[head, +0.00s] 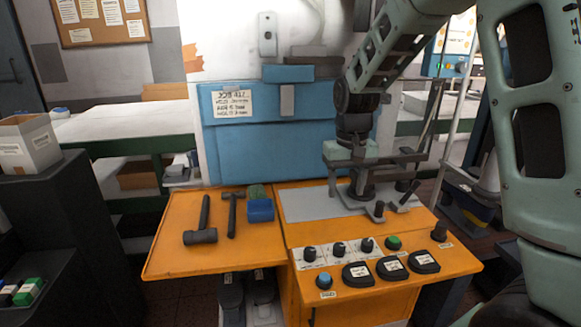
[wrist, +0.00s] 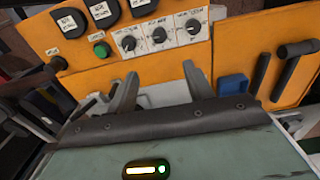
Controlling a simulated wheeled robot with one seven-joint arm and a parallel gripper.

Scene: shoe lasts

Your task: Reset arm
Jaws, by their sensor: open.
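My arm (head: 362,75) reaches down from the upper right in the head view, over the orange workbench. My gripper (wrist: 162,82) shows two grey fingers spread apart in the wrist view, with nothing between them. In the head view my gripper (head: 350,180) hangs above the grey plate and fixture at the right of the bench; its fingertips are hard to tell from the fixture there. The metal fixture (head: 405,195) stands beside it and is partly hidden; contact cannot be told.
Two dark hammers (head: 201,236) and a blue block (head: 260,210) lie on the bench's left side. Knobs and buttons (head: 339,249) line its front. A blue panel (head: 245,125) stands behind. A white box (head: 28,143) is far left. Bare orange surface (head: 170,255) shows front left.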

